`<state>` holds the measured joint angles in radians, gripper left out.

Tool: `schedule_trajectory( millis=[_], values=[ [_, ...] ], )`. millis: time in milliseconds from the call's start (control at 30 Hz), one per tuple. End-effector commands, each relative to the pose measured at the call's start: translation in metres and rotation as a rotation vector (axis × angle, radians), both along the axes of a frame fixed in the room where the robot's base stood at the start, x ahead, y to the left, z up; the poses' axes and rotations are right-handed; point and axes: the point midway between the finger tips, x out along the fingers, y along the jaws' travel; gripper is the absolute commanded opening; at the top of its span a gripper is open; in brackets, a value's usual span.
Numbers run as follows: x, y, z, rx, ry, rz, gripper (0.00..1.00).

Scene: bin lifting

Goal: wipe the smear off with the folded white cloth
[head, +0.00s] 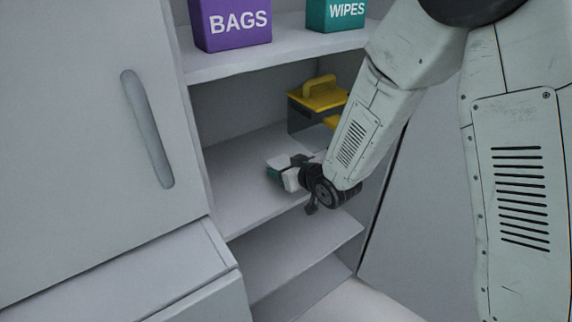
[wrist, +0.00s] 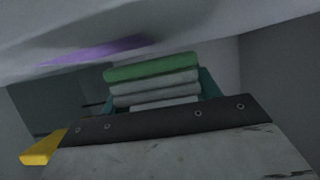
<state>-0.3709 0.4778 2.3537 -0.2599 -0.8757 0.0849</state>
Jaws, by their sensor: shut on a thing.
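My gripper (head: 281,173) reaches into the open cabinet, low over the middle shelf (head: 245,190). In the wrist view it (wrist: 157,92) is shut on the folded cloth (wrist: 155,88), between teal fingertips. The cloth shows several stacked white layers with a green outer layer. A purple streak (wrist: 95,51) lies on the pale surface across the top of the wrist view, close to the cloth; it looks like the smear. I cannot tell whether the cloth touches that surface. In the head view the smear does not show.
A yellow-handled caddy (head: 319,94) stands further back on the middle shelf; a yellow part (wrist: 42,149) shows in the wrist view. The upper shelf (head: 215,65) holds a purple BAGS box (head: 232,22) and a teal WIPES box (head: 336,14). A closed door (head: 80,130) is left.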

Motion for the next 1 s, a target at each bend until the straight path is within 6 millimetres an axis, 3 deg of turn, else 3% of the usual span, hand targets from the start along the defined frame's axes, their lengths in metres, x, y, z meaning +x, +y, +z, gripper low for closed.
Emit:
schedule_trajectory(
  millis=[1000],
  values=[
    [0.0,0.001,-0.011,0.0,0.001,0.001,0.39]
  ],
)
